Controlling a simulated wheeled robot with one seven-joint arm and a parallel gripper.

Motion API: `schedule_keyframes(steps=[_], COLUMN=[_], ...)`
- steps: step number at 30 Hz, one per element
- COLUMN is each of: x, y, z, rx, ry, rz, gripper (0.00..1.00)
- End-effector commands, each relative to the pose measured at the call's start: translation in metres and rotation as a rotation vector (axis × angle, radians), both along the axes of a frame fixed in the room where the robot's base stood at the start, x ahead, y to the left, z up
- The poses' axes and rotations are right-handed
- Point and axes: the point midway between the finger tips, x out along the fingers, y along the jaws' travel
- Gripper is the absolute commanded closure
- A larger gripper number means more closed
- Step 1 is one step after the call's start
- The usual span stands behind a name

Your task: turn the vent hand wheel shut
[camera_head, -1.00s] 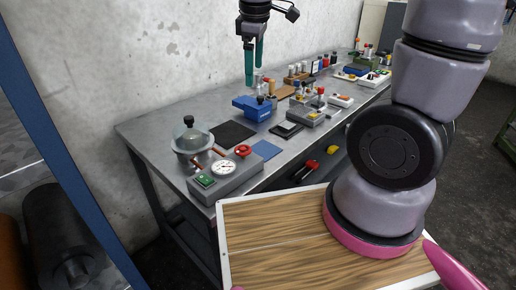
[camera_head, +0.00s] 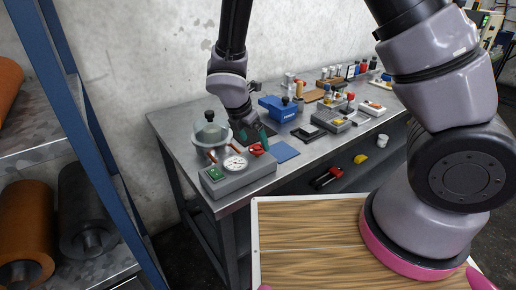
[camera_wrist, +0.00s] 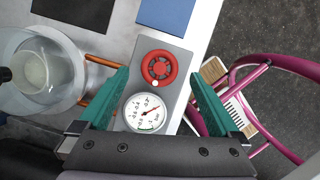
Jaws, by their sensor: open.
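In the wrist view the wheel appears between the fingertips of my gripper (camera_wrist: 159,73), with a gap on each side. Nothing is held. I cannot tell the exact height of the fingertips above the wheel.
A glass bell jar (camera_head: 208,133) with a black knob stands left of the box, joined by copper-coloured pipes (camera_wrist: 101,103). A blue mat (camera_head: 284,151) and a dark mat (camera_wrist: 75,12) lie nearby. A blue device (camera_head: 278,108) and small parts stand farther right. Shelves with rolls (camera_head: 28,226) are at left.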

Motion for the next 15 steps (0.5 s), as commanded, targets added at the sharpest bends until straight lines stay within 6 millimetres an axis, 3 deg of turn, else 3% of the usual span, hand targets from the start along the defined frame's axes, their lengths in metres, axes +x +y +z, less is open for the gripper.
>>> schedule_keyframes(steps=[6,15], x=[0.010,0.014], y=[-0.010,-0.013], z=[-0.032,-0.044], rx=[-0.002,0.001], ry=[0.000,-0.001], rz=[-0.002,-0.001], gripper=[0.02,0.02])
